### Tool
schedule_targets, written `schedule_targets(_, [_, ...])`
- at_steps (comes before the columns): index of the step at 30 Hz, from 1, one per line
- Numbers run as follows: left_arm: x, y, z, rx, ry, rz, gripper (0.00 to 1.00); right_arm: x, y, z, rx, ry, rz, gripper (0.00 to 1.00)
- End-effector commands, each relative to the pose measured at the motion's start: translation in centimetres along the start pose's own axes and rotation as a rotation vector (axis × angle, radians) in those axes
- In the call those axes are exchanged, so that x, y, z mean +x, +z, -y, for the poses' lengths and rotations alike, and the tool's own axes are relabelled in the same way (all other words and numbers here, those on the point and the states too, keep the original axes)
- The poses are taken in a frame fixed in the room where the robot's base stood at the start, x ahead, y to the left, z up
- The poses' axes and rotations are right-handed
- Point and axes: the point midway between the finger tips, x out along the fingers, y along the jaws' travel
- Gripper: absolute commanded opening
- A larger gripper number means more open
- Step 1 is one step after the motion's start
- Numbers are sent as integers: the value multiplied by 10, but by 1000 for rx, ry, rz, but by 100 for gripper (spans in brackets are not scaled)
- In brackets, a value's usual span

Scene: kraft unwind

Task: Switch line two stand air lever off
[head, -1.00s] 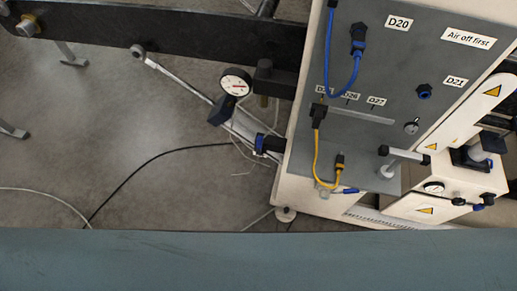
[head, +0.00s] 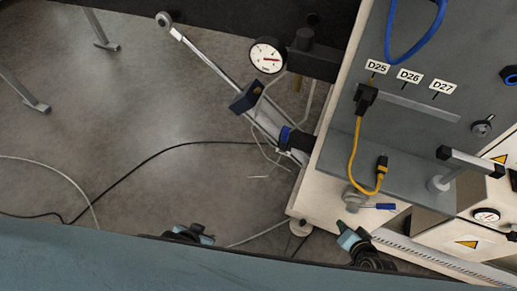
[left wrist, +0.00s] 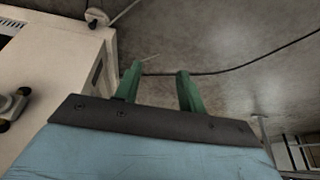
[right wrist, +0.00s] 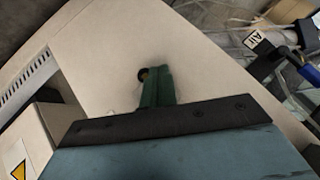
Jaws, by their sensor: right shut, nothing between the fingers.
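No label in view names the line two stand air lever. A small blue handle (head: 378,207) lies flat beside a round grey fitting (head: 353,199) at the foot of the grey panel. An "Air" tag (right wrist: 254,39) shows in the right wrist view near black and blue fittings (right wrist: 308,72). My right gripper (head: 347,232) is shut and empty, just below the blue handle in the head view; its green fingers (right wrist: 158,72) point over the cream surface. My left gripper (head: 200,233) is low in the head view; its fingers (left wrist: 157,74) are apart and empty over the floor.
The grey panel (head: 400,150) carries tags D25, D26, D27, a yellow cable (head: 354,150) and a blue cable (head: 425,42). Open floor (head: 120,110) lies left.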

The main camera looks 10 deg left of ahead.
Motion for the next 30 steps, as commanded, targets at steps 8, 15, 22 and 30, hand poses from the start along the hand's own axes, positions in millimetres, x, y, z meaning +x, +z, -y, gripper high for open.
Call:
schedule_targets(8, [-22, -57, 0, -3, -2, -129, 40, 17, -50, 66, 263, -272, -122, 0])
schedule_targets(15, [-63, -88, 0, -5, -4, -232, 40, 1, -78, 126, 489, -522, -138, 0])
schedule_targets(22, [-99, -100, 0, -5, -5, -301, 40, -22, -91, 164, 640, -692, -102, 0])
schedule_targets(30, [-114, -103, 1, -5, -5, -322, 40, -34, -95, 177, 695, -748, -81, 0])
